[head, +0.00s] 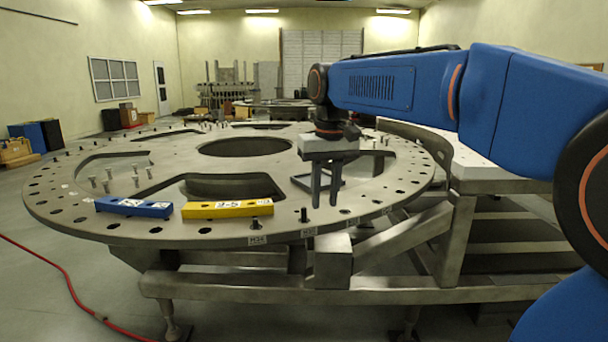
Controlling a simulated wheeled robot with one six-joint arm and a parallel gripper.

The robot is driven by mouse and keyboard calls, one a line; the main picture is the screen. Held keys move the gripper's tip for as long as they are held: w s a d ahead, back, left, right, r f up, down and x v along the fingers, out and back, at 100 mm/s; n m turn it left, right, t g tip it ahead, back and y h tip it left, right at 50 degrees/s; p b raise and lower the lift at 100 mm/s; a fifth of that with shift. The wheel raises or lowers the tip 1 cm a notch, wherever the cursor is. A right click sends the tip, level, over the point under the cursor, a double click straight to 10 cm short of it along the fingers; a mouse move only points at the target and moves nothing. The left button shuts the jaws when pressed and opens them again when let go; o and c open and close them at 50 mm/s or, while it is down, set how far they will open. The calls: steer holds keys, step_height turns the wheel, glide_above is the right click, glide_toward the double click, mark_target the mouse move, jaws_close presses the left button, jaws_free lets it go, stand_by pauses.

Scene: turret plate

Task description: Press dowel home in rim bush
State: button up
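The round grey turret plate (130,228) has holes and pins around its rim. A short dark pin (304,215) stands in the near rim, just left of my fingers; it may be the dowel, but I cannot tell how deep it sits. Another dark pin with a wider base (255,222) stands further left on the rim. My gripper (325,202) points down over the near right rim. Its two fingers are apart, with no object visible between them. I cannot tell whether the tips touch the plate.
A blue bar (133,207) and a yellow bar (228,210) lie on the near rim. Several light bolts (107,186) stand on the left of the plate. A red hose (62,273) crosses the floor.

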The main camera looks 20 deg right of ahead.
step_height(320, 180, up, 3)
steer(key=g, duration=0.1)
glide_above(304, 216)
steer(key=shift+w+d+f, duration=0.1)
steer(key=shift+w+f, duration=0.05)
steer(key=shift+w, duration=0.2)
steer(key=shift+f, duration=4)
jaws_close()
